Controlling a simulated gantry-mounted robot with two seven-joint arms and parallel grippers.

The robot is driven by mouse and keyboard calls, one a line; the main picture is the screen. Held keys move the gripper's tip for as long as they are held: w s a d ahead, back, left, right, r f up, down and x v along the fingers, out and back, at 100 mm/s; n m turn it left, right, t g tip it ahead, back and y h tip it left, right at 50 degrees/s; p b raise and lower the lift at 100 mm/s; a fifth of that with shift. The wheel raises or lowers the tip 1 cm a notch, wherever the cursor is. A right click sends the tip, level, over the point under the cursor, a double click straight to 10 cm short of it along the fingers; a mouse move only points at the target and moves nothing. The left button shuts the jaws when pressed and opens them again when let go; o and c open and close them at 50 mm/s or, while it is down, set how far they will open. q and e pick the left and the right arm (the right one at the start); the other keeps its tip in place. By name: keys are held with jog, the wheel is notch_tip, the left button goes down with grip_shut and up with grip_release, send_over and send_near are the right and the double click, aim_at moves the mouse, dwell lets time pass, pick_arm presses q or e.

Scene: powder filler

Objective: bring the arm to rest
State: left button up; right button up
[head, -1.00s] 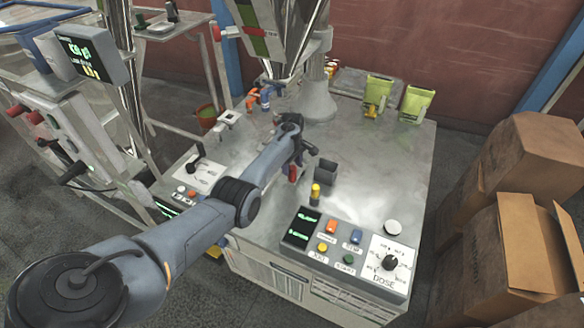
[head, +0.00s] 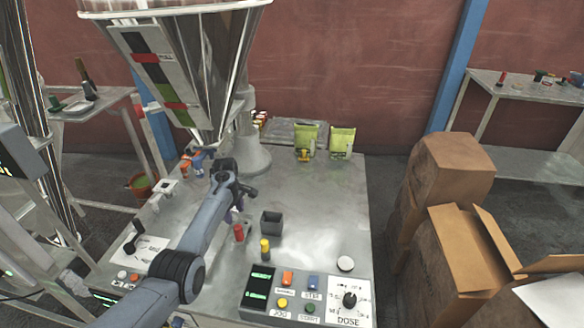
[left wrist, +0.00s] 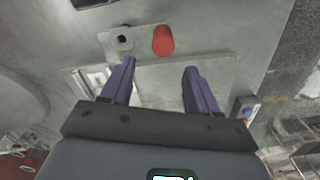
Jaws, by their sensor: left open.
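My left arm reaches in from the lower left of the head view. My left gripper (head: 238,208) is over the metal worktop (head: 320,205), just beyond a small red cylinder (head: 239,233). In the left wrist view its two purple fingers (left wrist: 155,75) are spread, with nothing between them. The red cylinder also shows there (left wrist: 163,41), past the fingertips and apart from them. My right arm and gripper are not in view.
A dark open box (head: 271,223) and a yellow-topped post (head: 265,249) stand close to the gripper's right. The steel hopper (head: 215,75) hangs behind it. Green pouches (head: 341,142) stand at the back. A control panel (head: 305,298) lies in front. Cardboard boxes (head: 450,175) stand right of the worktop.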

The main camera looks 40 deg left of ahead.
pick_arm(q)
jog(key=shift+f, duration=0.1)
jog(key=shift+s+d+f+m, duration=0.1)
jog(key=shift+s+f+m, duration=0.05)
jog(key=shift+m, duration=0.15)
jog(key=s+d+f+m+y+p, duration=0.1)
jog(key=s+d+f+m, duration=0.1)
jog(key=s+d+m, duration=0.2)
jog(key=s+d+f+m+t+p, duration=0.1)
jog(key=s+d+m, duration=0.4)
jog(key=d, duration=0.5)
jog(key=s+d+f+m+y+p, duration=0.1)
jog(key=s+d+f+m, duration=0.2)
jog(key=d, duration=0.4)
jog(key=shift+s+d+m+t+y, duration=0.15)
jog(key=shift+s+m+t, duration=0.05)
jog(key=shift+s+m, duration=0.3)
jog(key=shift+s+d+m+t+y, duration=0.2)
jog(key=shift+s+m, duration=0.15)
jog(key=shift+m, duration=0.15)
jog(key=s+d+r+m+t+h+p, duration=0.1)
jog(key=s+d+r+m+h, duration=0.1)
jog(key=s+d+r+m, duration=0.45)
jog(key=s+d+r+m+t+h+p, duration=0.1)
jog(key=s+d+r, duration=0.3)
jog(key=s+d, duration=0.6)
notch_tip(320, 180, up, 36)
jog(key=p, duration=3.7)
jog(key=shift+w+r, duration=0.25)
jog(key=shift+w, duration=0.05)
